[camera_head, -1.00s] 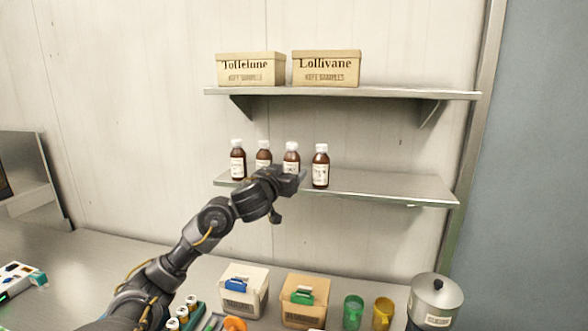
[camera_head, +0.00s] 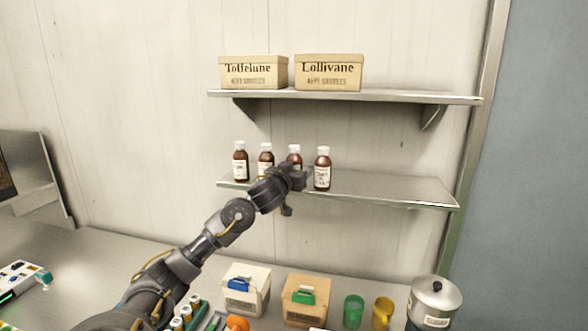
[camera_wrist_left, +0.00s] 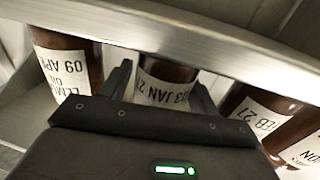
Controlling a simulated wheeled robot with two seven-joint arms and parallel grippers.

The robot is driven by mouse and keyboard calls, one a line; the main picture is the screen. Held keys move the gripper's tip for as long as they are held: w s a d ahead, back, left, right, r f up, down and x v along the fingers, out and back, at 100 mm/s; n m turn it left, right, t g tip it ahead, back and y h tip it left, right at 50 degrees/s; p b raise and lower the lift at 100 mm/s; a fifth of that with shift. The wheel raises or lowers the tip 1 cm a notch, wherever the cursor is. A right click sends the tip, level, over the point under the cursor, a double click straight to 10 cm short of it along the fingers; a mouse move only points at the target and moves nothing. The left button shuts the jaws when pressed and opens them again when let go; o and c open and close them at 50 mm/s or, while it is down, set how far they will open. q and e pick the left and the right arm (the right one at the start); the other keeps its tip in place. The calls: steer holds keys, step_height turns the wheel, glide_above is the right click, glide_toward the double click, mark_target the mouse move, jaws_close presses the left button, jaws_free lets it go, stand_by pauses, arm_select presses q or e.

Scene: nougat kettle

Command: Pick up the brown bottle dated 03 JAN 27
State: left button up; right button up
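Brown bottles with white caps and white labels stand in a row on the lower shelf. The third from the left (camera_head: 294,157) is partly hidden behind my left gripper (camera_head: 298,178). In the left wrist view, this bottle (camera_wrist_left: 163,88) appears upside down, its label showing part of a date, "3 JAN 2". The left gripper's fingers (camera_wrist_left: 163,92) are open, one on either side of this bottle; I cannot tell whether they touch it. The rightmost bottle (camera_head: 322,170), labelled "09 APR", shows at left in the wrist view (camera_wrist_left: 68,65). My right gripper is not in view.
The metal shelf edge (camera_wrist_left: 225,50) crosses the wrist view close to the gripper. A "FEB 27" bottle (camera_wrist_left: 253,112) stands close on the other side. Two boxes, Toffelune (camera_head: 253,73) and Lollivane (camera_head: 328,73), sit on the upper shelf. Bins, cups and a pot (camera_head: 435,297) stand below.

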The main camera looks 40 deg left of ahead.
arm_select(q)
steer(key=c, duration=0.9)
steer(key=shift+w, duration=0.1)
